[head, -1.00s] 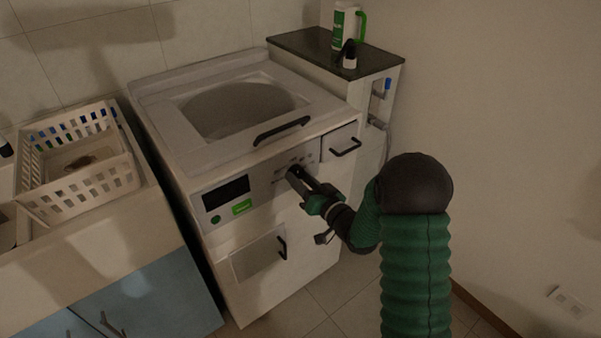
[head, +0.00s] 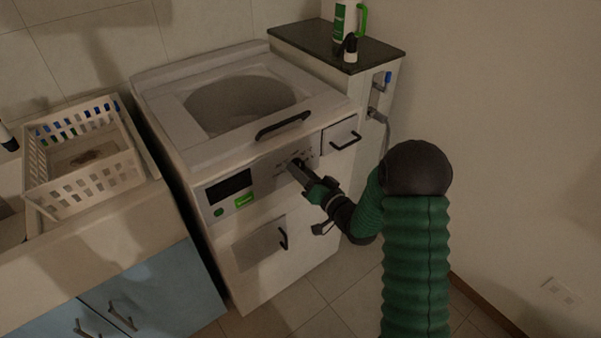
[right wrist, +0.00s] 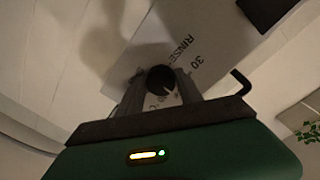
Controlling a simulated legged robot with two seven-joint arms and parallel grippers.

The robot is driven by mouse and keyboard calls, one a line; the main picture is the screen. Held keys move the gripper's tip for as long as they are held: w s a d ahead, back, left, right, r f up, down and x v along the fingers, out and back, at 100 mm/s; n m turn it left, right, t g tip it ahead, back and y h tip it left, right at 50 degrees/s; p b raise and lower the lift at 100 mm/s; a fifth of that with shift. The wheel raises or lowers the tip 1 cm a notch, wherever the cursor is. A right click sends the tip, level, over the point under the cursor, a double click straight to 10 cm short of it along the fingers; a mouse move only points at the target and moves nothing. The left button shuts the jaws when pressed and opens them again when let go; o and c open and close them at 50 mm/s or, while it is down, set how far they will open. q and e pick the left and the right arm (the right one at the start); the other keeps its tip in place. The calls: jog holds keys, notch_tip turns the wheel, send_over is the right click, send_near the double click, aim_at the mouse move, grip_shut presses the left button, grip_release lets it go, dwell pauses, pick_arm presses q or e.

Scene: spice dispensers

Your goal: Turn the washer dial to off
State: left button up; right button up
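The washer (head: 265,215) is a white top-loading machine with a dark display and a green button on its front panel. Its dial (right wrist: 160,79) is a round black knob with a light mark, seen in the right wrist view among printed labels such as "RINSE" and "30". My right gripper (head: 297,167) reaches the panel in the head view. In the right wrist view its two fingers (right wrist: 162,88) stand on either side of the dial, close to it; whether both touch it I cannot tell. In the head view the gripper mostly hides the dial. My left gripper is not in view.
A black lid handle (head: 283,125) sticks out above the panel, and a drawer handle (head: 346,141) is to its right. A dark-topped cabinet (head: 340,48) with bottles stands at the right. A white basket (head: 85,178) sits on the left counter. Floor in front is clear.

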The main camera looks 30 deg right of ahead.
jog(key=o, duration=0.4)
jog(key=shift+d, duration=0.15)
jog(key=shift+c, duration=0.2)
jog(key=s+p, duration=0.4)
jog(key=s, duration=1.2)
jog(key=shift+s+d+r, duration=0.25)
jog(key=shift+s+d, duration=0.1)
jog(key=shift+s, duration=0.05)
